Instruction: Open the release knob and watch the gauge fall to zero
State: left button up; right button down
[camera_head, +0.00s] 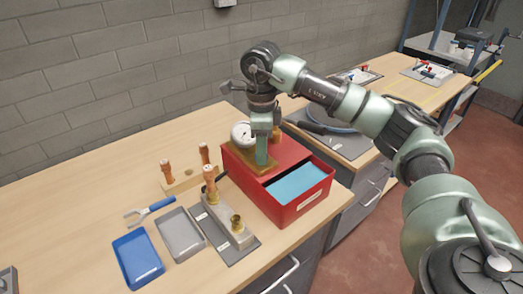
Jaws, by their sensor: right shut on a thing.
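The round white pressure gauge (241,133) stands upright on a brass-coloured block on top of a red box. Its needle is too small to read. My right gripper (262,158) points down at this block, just right of the gauge, and is shut. The release knob is hidden by the fingers, so its turn position cannot be seen. A brass-coloured part (277,133) shows just behind the gripper. My left gripper is not in view.
The red box (247,185) has an open drawer with a blue lining at its front. A grey fixture (231,224), a grey tray (181,235), a blue tray (138,258), a blue-handled tool (150,211) and a wooden rack (188,183) sit left.

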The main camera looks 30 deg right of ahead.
jog(key=shift+r, duration=0.15)
dwell(0.3)
jog(key=c, duration=1.1)
grip_release()
jog(key=shift+o, duration=0.2)
notch_tip(320, 180, up, 8)
jog(key=shift+f+b, duration=0.15)
jog(key=shift+b, duration=0.25)
